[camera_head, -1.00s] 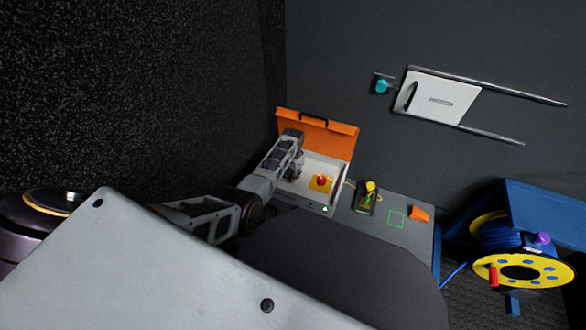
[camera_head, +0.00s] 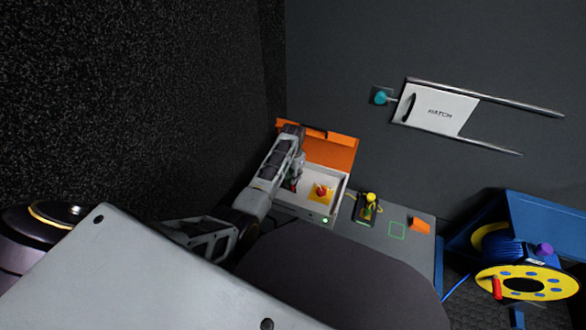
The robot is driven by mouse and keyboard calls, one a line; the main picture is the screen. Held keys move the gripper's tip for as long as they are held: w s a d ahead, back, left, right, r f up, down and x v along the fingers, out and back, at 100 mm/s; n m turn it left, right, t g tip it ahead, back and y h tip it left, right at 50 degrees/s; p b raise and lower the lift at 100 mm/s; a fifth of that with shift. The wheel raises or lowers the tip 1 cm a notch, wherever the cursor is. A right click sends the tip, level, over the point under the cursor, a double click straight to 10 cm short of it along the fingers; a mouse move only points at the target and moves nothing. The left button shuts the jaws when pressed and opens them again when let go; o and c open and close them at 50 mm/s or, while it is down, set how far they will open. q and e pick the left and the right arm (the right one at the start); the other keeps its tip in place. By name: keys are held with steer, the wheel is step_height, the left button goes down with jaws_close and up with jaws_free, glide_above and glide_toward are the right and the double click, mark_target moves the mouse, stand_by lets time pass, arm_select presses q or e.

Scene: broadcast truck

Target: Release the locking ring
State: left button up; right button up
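A box with a raised orange lid (camera_head: 333,150) and a pale open tray (camera_head: 308,208) stands on the grey bench. A small red part (camera_head: 321,190) sits on a yellow plate (camera_head: 329,196) inside it. I cannot tell which part is the locking ring. My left gripper (camera_head: 294,184) points down into the left side of the tray, left of the red part and apart from it. Its fingers are small and partly hidden by my arm, so their opening is unclear. My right gripper is not in view.
On the bench are a dark pad with a yellow-topped item (camera_head: 369,199), a green square outline (camera_head: 397,230) and an orange block (camera_head: 419,225). A white hatch (camera_head: 436,111) with rails and a teal knob (camera_head: 380,97) is on the wall. A yellow-and-blue cable reel (camera_head: 520,283) stands right.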

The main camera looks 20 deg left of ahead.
arm_select(q)
steer(key=shift+r, duration=2.3)
